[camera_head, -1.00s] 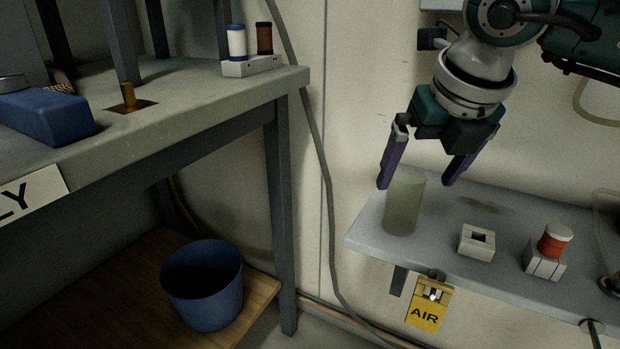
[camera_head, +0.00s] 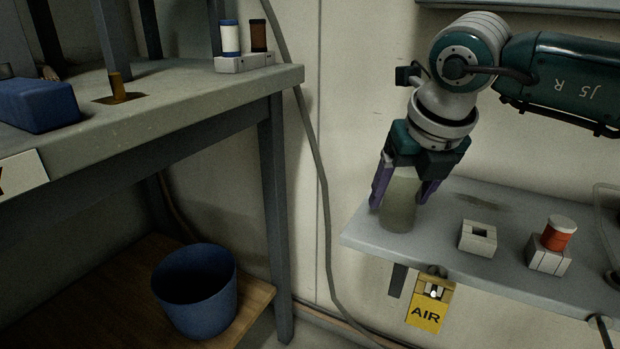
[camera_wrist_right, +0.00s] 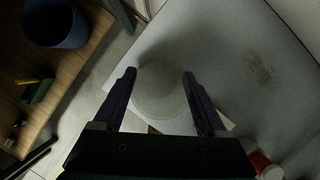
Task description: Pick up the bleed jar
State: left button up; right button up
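The bleed jar, a pale greenish translucent cylinder (camera_head: 398,208), stands upright on the left end of the grey wall shelf (camera_head: 445,258). It also shows from above as a pale round shape in the right wrist view (camera_wrist_right: 160,92). My right gripper (camera_head: 404,198) is lowered over the jar, with one purple finger on each side of its upper part. In the right wrist view the open fingers (camera_wrist_right: 160,78) flank the jar, and I see no clear grip on it. My left gripper is not in view.
A white square holder (camera_head: 478,238) and a red-and-white capped container in a white block (camera_head: 556,238) stand right of the jar. A yellow AIR tag (camera_head: 427,312) hangs below the shelf edge. Left are a grey bench (camera_head: 190,95) and a blue bucket (camera_head: 197,292).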

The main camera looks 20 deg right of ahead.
jog(key=c, duration=1)
jog(key=shift+o, duration=0.2)
